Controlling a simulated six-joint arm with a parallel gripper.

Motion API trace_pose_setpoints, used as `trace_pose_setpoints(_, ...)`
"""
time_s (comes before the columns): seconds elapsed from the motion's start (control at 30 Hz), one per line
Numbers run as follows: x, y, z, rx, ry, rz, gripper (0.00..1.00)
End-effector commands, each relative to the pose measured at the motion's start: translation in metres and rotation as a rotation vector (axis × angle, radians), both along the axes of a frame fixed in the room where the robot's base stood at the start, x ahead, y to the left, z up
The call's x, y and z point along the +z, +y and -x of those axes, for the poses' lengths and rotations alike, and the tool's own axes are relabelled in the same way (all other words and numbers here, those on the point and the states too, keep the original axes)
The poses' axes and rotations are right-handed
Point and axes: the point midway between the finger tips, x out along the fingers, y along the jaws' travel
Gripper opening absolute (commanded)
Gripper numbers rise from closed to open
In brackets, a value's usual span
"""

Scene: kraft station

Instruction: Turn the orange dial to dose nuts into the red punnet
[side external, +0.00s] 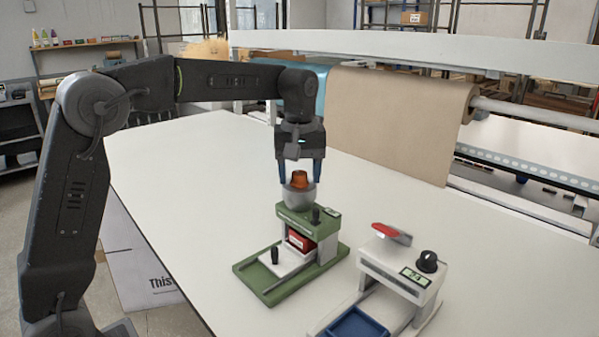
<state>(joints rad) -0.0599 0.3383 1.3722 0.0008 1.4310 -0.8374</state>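The orange dial (300,179) stands on top of the grey round hopper (297,197) of a green dispenser (318,228). My gripper (300,181) points straight down over it. Its two blue fingers are spread, one on each side of the dial, with a visible gap on both sides. The gripper is open and holds nothing. The red punnet (298,240) sits under the dispenser's head, partly hidden by its frame. I cannot see whether nuts are in it.
A white device (400,270) with a black knob, a red-topped part (391,233) and a blue tray (356,327) stands to the right, close to the green dispenser. A brown paper roll (400,115) hangs behind. The white table (200,190) is clear on the left.

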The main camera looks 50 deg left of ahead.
Motion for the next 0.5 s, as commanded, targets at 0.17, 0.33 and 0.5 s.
trace_pose_setpoints(0.17,0.0002,0.0,-0.0001,0.0,0.0,0.0,0.42)
trace_pose_setpoints(0.33,0.0003,0.0,-0.0001,0.0,0.0,0.0,0.26)
trace_pose_setpoints(0.5,0.0004,0.0001,-0.0001,0.0,0.0,0.0,0.1)
